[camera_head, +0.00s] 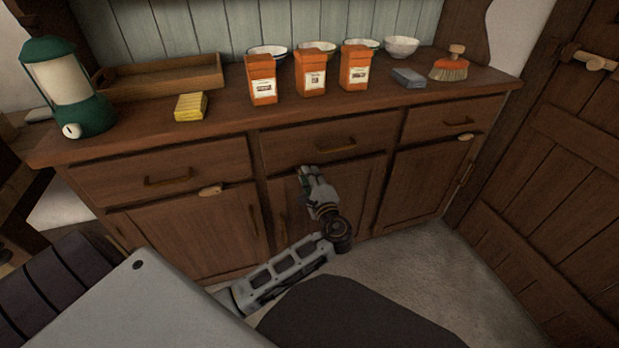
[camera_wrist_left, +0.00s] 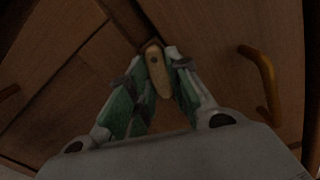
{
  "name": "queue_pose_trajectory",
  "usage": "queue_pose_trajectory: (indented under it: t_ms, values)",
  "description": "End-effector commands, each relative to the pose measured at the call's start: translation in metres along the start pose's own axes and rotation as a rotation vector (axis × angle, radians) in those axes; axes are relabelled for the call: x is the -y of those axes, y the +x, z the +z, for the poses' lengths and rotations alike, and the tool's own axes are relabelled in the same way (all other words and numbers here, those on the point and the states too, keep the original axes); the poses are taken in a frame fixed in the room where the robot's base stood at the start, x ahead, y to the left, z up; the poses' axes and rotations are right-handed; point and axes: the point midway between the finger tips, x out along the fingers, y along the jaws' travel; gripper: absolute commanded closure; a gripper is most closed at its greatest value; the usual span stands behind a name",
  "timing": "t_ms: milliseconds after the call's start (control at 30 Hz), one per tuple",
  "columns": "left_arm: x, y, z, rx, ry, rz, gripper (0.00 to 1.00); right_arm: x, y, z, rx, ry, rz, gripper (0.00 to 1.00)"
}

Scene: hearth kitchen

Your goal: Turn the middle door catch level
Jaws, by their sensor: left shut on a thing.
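The middle door catch (camera_wrist_left: 157,72) is a small light wooden piece with a dark pivot, seen between my left fingertips in the left wrist view. It lies lengthwise along the direction of the fingers there. My left gripper (camera_head: 309,172) is at the top of the middle cupboard door (camera_head: 366,196), just under the middle drawer. In the left wrist view my left gripper (camera_wrist_left: 157,60) is shut on the catch, one green-padded finger on each side. In the head view the gripper hides the catch, so its tilt against the door is hard to tell there. My right gripper is not in view.
The left catch (camera_head: 210,190) and right catch (camera_head: 466,136) look about level. A drawer handle (camera_head: 337,148) sits above my gripper.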

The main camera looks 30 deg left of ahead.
Motion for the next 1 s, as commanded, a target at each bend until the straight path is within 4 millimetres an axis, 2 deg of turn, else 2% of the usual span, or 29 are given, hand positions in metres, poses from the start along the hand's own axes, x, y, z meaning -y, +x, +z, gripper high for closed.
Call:
queue_pose_trajectory:
  t_ms: [400,1000]
  values:
    - [0.003,-0.0004,0.0007,0.002,-0.266,0.003,1.0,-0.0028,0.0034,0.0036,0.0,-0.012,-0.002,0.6]
    - [0.0047,-0.0001,0.0014,0.002,-0.332,0.003,1.0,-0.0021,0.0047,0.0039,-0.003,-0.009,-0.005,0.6]
